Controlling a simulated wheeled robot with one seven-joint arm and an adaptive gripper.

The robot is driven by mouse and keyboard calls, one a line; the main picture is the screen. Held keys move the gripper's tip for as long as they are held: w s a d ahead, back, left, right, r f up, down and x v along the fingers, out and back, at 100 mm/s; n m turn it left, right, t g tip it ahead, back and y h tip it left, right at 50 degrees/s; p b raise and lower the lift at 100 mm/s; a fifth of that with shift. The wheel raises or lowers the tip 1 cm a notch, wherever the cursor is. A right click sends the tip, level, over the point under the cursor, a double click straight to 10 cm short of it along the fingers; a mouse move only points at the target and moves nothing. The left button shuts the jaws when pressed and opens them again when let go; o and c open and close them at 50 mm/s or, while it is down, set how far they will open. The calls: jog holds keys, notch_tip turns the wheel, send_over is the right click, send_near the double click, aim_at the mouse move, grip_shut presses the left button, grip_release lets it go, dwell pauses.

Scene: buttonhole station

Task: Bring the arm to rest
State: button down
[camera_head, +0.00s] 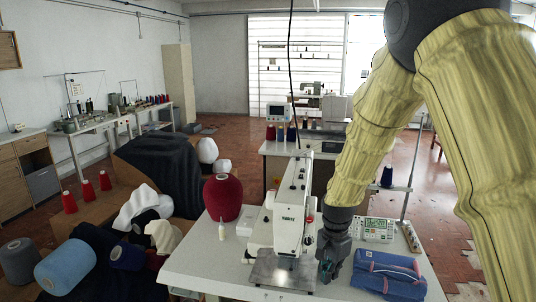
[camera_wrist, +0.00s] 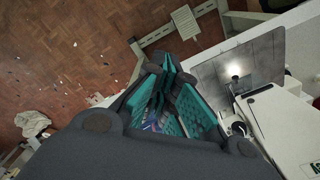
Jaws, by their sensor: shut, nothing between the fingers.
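My gripper (camera_head: 328,270) points down beside the white buttonhole sewing machine (camera_head: 289,213), to its right, near the front of the white table (camera_head: 192,262). Its dark fingers with teal pads (camera_wrist: 165,104) are closed together and hold nothing. My arm wears a yellow ribbed sleeve and comes down from the upper right. In the wrist view the machine's metal plate (camera_wrist: 240,68) lies to the right of the fingers. Whether the fingertips touch the table cannot be told.
A folded blue denim piece (camera_head: 388,272) lies just right of my gripper. A control box (camera_head: 372,229) stands behind it. A dark red yarn cone (camera_head: 222,197) and a small bottle (camera_head: 222,230) stand left of the machine. Brown floor (camera_wrist: 60,60) is open beyond the table edge.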

jog(key=s+d+f+n+b, duration=0.1)
jog(key=s+f+n+b, duration=0.1)
jog(key=s+f, duration=0.75)
jog(key=s+d+f+n+b, duration=0.1)
jog(key=s+d+f+n, duration=0.15)
jog(key=s+f, duration=0.75)
jog(key=s+d+f+n+b, duration=0.1)
jog(key=s+f+n+b, duration=0.35)
jog(key=f, duration=1.05)
jog(key=s+f+n, duration=0.1)
jog(key=s+f, duration=0.1)
jog(key=s, duration=0.6)
jog(key=s+f+n, duration=0.1)
jog(key=s+f, duration=0.2)
jog(key=s, duration=0.4)
jog(key=shift+s+d+f+p, duration=0.2)
jog(key=shift+s+d+p, duration=0.15)
jog(key=shift+d+p, duration=0.1)
